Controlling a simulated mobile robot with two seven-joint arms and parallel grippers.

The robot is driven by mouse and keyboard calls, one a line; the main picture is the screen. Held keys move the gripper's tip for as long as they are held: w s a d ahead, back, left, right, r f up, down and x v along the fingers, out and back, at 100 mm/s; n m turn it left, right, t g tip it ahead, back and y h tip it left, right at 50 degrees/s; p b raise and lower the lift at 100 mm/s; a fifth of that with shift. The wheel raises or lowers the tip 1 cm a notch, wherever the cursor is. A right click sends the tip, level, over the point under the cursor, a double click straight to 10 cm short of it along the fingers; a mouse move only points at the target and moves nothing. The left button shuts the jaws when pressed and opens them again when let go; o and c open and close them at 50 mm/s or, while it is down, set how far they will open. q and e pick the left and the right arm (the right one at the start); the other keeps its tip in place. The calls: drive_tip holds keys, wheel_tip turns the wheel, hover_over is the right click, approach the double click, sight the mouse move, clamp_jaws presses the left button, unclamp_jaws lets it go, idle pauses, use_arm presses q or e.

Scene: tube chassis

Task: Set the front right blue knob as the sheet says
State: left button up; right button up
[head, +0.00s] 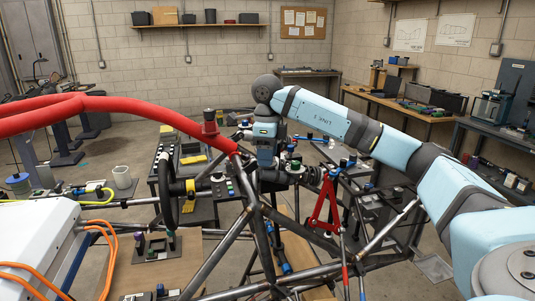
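My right arm, light blue and dark grey, reaches in from the right and bends down at a dark wrist. My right gripper (268,172) points down among dark fittings above the tube frame (252,190). Its fingertips blend into the dark parts, so I cannot tell whether it is open or holds anything. Small blue knob-like parts (344,163) show right of it, near a red bracket (325,203). I cannot tell which one is the front right blue knob or how it is set. No sheet is readable; wall drawings (410,34) are too small to read. My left gripper is not in view.
A red padded tube (95,103) arches across the left. A white box (35,245) with orange cables sits at lower left. A steering wheel (165,190) stands left of the gripper. Workbenches (400,103) line the right. Open floor (110,150) lies behind the frame at left.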

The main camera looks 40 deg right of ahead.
wheel_tip(320, 180, up, 5)
drive_tip(key=shift+f, duration=0.15)
wheel_tip(320, 180, up, 9)
drive_tip(key=p, duration=0.2)
drive_tip(key=shift+p, duration=0.3)
idle(0.4)
